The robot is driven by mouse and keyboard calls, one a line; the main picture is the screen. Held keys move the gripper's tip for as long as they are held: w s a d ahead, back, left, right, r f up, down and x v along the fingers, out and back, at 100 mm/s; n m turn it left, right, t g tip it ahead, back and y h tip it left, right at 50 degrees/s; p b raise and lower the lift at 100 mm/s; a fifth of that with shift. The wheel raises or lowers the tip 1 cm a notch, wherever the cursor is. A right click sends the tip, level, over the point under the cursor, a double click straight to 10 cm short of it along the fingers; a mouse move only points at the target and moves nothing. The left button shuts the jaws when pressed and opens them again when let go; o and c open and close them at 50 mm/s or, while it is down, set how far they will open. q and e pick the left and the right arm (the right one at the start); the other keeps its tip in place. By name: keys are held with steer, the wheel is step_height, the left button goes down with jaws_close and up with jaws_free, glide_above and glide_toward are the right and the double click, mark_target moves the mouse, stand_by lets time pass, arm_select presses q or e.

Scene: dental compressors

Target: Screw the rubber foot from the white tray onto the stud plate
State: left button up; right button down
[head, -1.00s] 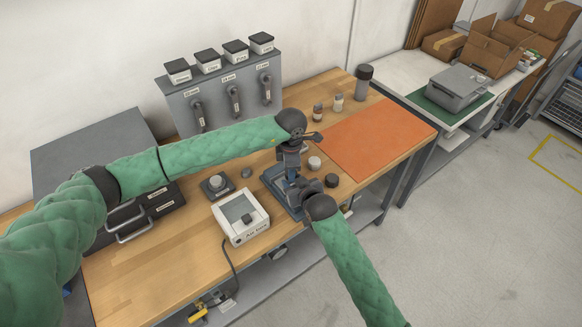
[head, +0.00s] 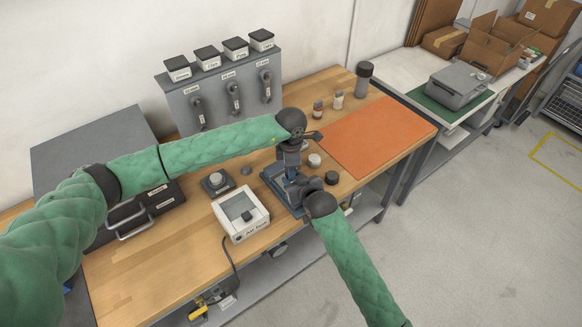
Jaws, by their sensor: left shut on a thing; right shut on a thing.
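The white tray (head: 232,234) stands on the bench at centre front, with a small dark piece in its grey recess. Right of it is a blue-grey base (head: 272,180), largely covered by my grippers; I cannot make out the stud plate there. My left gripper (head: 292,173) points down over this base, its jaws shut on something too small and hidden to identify. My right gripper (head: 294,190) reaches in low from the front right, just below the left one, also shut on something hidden. I cannot tell which one holds the rubber foot.
Small round dark and pale pieces (head: 314,160) lie right of the base. A dark block with a round knob (head: 217,184) stands left. An orange mat (head: 375,138) lies clear at the right. A grey panel with handles (head: 228,92) stands behind. Small bottles (head: 338,100) stand at the back.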

arm_select(q)
steer(key=shift+f, duration=0.15)
steer(key=o, duration=1)
steer(key=shift+c, duration=0.2)
steer(key=shift+r, duration=2.25)
steer(key=shift+c, duration=0.4)
